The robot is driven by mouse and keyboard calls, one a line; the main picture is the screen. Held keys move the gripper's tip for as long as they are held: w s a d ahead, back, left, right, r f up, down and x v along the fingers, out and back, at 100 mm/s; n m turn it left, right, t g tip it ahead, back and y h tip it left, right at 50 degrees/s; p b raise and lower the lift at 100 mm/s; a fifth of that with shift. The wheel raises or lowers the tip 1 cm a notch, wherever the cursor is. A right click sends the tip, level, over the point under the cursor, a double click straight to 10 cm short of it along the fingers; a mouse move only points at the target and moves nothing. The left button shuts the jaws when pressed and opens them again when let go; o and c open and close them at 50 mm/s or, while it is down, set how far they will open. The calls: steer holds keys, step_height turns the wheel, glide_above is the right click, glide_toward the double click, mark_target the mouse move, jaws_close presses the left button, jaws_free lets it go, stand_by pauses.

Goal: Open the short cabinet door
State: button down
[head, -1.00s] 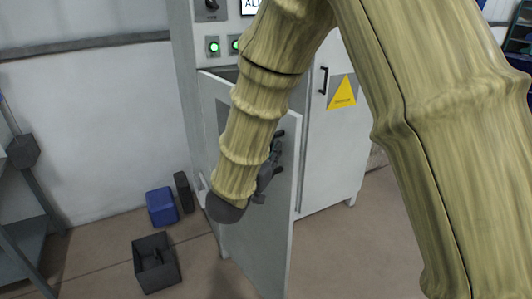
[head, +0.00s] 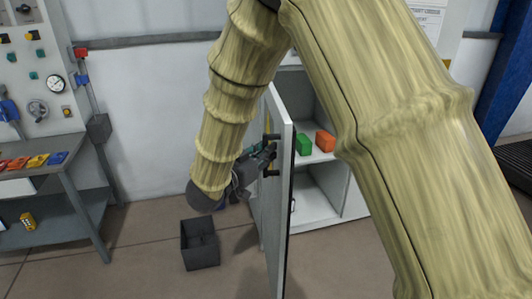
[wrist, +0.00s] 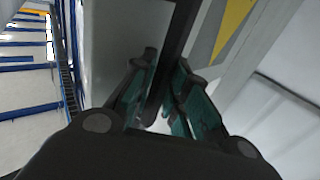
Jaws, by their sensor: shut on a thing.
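The short cabinet door (head: 285,200) stands open, swung out from the cabinet and seen almost edge-on in the head view. The open cabinet (head: 322,208) shows its pale inside and a shelf to the right of the door. My gripper (head: 262,158) is at the door's left face, shut on the dark handle (head: 271,138). In the wrist view the handle (wrist: 179,32) is a dark bar running between the two green-padded fingers of my gripper (wrist: 162,100). Part of the handle is hidden by the fingers.
A green block (head: 303,144) and an orange block (head: 325,141) sit on the cabinet shelf. A dark open box (head: 200,247) stands on the floor left of the door. A workbench (head: 50,150) with coloured items is at the far left. Floor between bench and box is clear.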

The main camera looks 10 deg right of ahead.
steer(key=shift+d, duration=0.1)
steer(key=c, duration=1.5)
jaws_free()
steer(key=shift+d, duration=0.1)
